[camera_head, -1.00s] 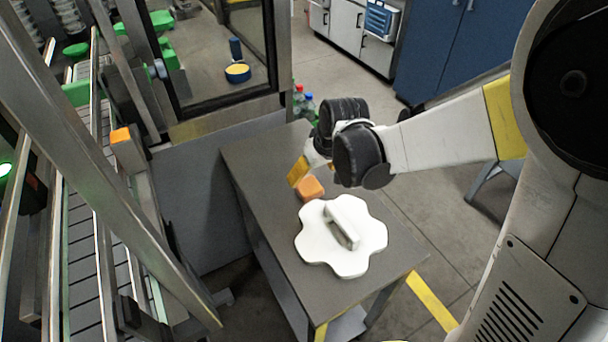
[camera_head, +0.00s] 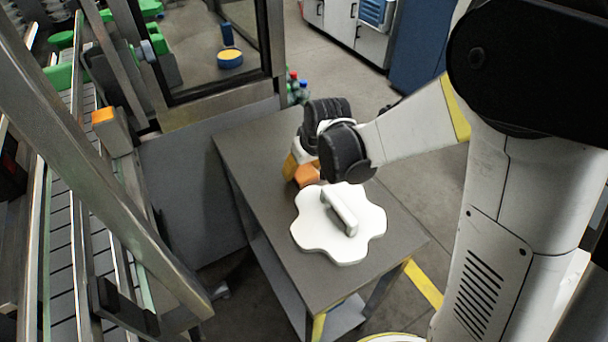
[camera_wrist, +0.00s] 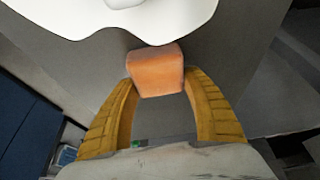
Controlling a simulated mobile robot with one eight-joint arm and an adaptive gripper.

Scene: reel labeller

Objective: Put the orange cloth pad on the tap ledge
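An orange pad (camera_head: 306,175) lies on the grey table (camera_head: 250,145), beside the white lobed plate. In the wrist view the orange pad (camera_wrist: 155,72) is a block with rounded edges, close to the white plate's edge. My gripper (camera_wrist: 161,80) is open, with its yellow fingers on either side of the pad's near end. I cannot tell if either finger touches it. In the head view my gripper (camera_head: 298,167) is low over the table and partly hidden by my wrist. I cannot tell which surface is the tap ledge.
The white lobed plate (camera_head: 362,222) with a raised handle (camera_head: 340,212) lies near the pad. A machine frame and conveyor (camera_head: 62,240) stand at left, with an orange-topped post (camera_head: 104,116). Bottles (camera_head: 298,88) stand behind the table.

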